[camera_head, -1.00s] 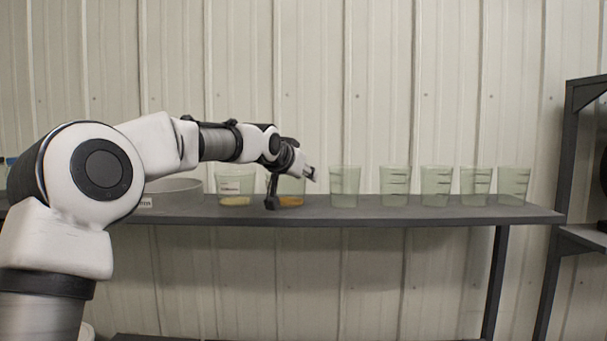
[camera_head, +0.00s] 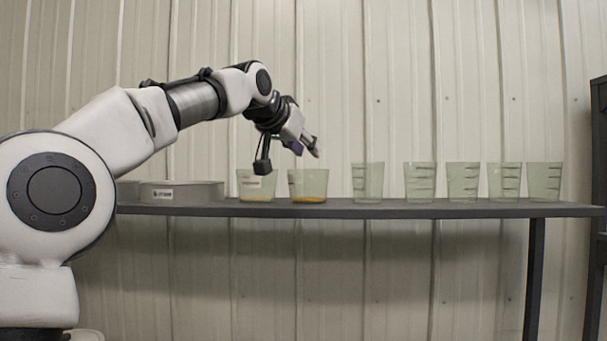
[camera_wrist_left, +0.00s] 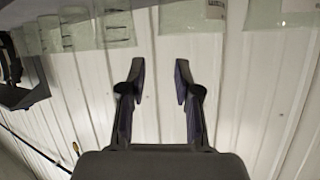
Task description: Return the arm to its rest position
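My left arm comes in from the left in the head view, and its gripper (camera_head: 306,148) hangs in the air above the shelf, just over the beaker with orange-yellow contents (camera_head: 308,187). In the left wrist view the two fingers of this gripper (camera_wrist_left: 158,80) stand apart with nothing between them, only the wall behind. The gripper touches no beaker. My right gripper is in neither view.
A dark shelf (camera_head: 420,211) runs along the ribbed wall. A beaker with pale contents (camera_head: 257,187) and several empty beakers (camera_head: 420,182) stand on it. A dark rack (camera_head: 598,150) stands at the right edge.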

